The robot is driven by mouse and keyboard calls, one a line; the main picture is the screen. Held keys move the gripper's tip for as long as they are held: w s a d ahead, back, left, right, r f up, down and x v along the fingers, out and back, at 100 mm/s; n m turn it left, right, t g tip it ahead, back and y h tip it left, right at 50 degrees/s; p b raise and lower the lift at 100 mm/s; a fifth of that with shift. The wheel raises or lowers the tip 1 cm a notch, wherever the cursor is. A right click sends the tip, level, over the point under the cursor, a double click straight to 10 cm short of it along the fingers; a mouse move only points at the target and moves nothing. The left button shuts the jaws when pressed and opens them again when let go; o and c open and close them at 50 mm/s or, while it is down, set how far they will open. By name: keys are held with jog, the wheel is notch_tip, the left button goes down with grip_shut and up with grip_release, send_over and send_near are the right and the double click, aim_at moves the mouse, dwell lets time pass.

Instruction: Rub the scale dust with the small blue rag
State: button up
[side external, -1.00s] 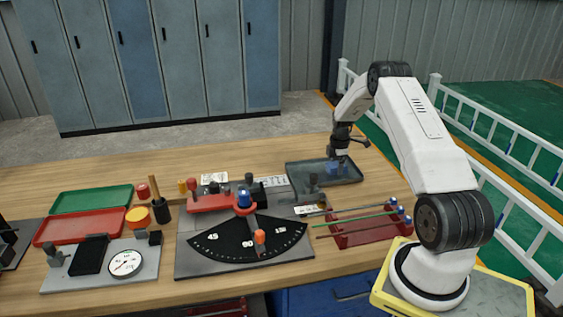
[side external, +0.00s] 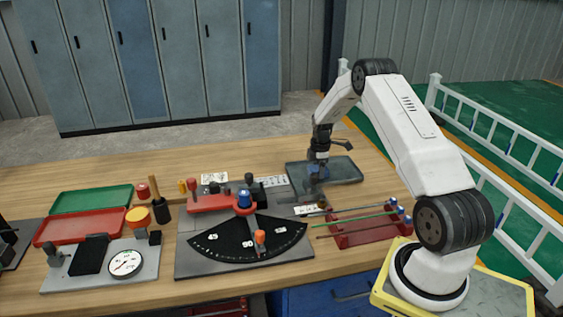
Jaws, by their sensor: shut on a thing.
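My gripper (side external: 320,151) is over the left part of a shallow dark grey tray (side external: 345,171) at the back right of the bench. It is shut on a small blue thing, which looks like the blue rag (side external: 320,157). A dim bluish patch shows on the tray beneath it; I cannot tell if it is a reflection or part of the rag. I cannot tell whether the rag touches the tray floor. Scale dust cannot be made out at this size.
In front of the tray is a red rack (side external: 365,230) with thin rods. Left of it stands a bending plate with a black angle dial (side external: 248,240). Red (side external: 82,228) and green (side external: 93,198) trays and a round gauge (side external: 125,263) are further left. Bare wood lies behind.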

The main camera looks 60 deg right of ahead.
aim_at(339, 172)
jog(key=shift+w+a, duration=1.3)
jog(key=shift+a, duration=0.1)
jog(key=shift+s+d, duration=4.15)
notch_tip(339, 172, up, 8)
jog(key=shift+a+r, duration=0.1)
jog(key=shift+a, duration=0.05)
